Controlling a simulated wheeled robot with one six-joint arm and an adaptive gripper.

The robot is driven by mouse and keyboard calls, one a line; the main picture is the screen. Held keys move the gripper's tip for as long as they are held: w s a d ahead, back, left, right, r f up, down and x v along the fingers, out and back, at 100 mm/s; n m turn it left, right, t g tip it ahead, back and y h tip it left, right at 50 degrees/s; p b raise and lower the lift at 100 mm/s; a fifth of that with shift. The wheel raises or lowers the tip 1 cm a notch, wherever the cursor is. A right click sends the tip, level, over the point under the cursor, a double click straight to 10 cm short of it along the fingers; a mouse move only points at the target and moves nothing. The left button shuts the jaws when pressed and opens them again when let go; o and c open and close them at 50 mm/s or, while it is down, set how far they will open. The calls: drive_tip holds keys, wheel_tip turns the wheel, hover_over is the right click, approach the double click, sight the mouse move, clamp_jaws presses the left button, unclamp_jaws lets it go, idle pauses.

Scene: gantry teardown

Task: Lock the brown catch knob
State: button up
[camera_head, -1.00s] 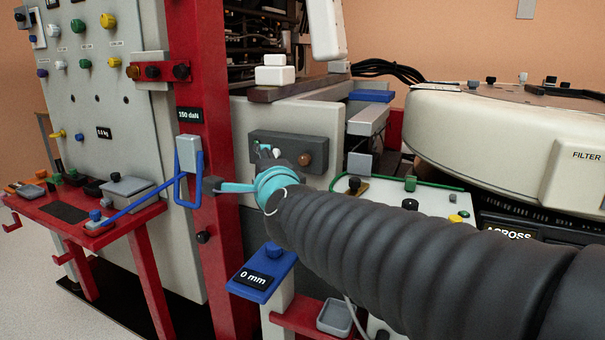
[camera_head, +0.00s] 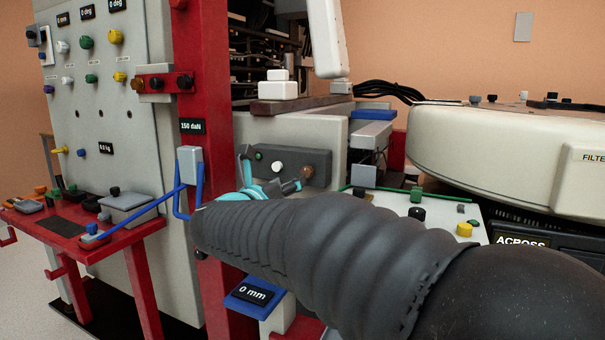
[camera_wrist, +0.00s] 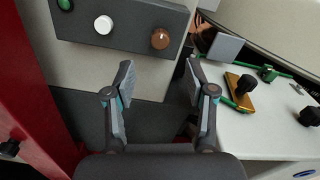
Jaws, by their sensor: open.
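A brown knob (camera_head: 308,171) sits at the right end of a dark grey box on the pale machine wall. In the wrist view the brown knob (camera_wrist: 160,39) lies ahead of and between my fingertips, apart from them. My gripper (camera_head: 270,172) is open and empty in front of the box; in the wrist view its two fingers (camera_wrist: 160,68) are spread wide. A white knob (camera_wrist: 103,25) and a green one (camera_wrist: 65,4) sit left of the brown knob. Another brownish knob (camera_head: 138,85) is on a red bar at the left.
A red post (camera_head: 208,90) with a blue handle (camera_head: 183,200) stands left of my gripper. A pale deck with a black knob (camera_head: 417,213) and a yellow knob (camera_head: 464,230) lies to the right. A big cream housing (camera_head: 500,140) is behind it.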

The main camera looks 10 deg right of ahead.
sight(305, 172)
drive_tip(key=x, duration=0.9)
drive_tip(key=shift+w+d, duration=0.25)
drive_tip(key=shift+w, duration=0.05)
clamp_jaws()
